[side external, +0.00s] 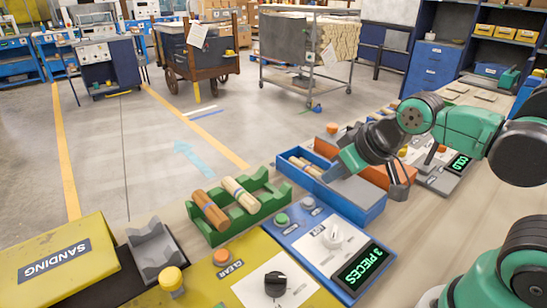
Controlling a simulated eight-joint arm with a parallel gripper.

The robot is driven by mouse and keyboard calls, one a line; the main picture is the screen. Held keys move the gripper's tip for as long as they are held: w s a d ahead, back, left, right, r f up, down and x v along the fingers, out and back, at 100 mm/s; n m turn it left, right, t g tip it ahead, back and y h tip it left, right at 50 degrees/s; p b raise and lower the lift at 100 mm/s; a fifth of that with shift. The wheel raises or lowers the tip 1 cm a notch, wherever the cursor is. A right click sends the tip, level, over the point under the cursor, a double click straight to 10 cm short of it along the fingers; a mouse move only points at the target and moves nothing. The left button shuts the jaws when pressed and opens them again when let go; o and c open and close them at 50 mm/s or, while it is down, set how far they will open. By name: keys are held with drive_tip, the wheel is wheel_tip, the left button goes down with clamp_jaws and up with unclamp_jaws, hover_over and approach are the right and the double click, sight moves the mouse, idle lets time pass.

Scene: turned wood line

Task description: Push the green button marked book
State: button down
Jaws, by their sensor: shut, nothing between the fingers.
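The green button (281,219) sits on a blue panel (297,240) at the lower middle of the side external view. A small label lies beside it, too small to read here. My gripper (400,192) is shut and empty, pointing down near the right end of a blue tray. It is to the right of the green button and well apart from it. Nothing covers the button.
A grey button (307,203) sits beside the green one. The panel has a white dial plate and a display (361,268) reading "3 PIECES". A green rack (245,224) holds two wooden pieces. The blue tray (371,212) and an orange CLEAR button (222,257) are nearby.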

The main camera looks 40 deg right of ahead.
idle(0.9)
drive_tip(key=m+y, duration=0.1)
drive_tip(key=m, duration=0.7)
hover_over(283, 219)
drive_tip(key=shift+f, duration=0.55)
drive_tip(key=shift+f, duration=4.45)
drive_tip(key=shift+f, duration=0.15)
drive_tip(key=shift+f, duration=0.25)
drive_tip(key=shift+r, duration=0.15)
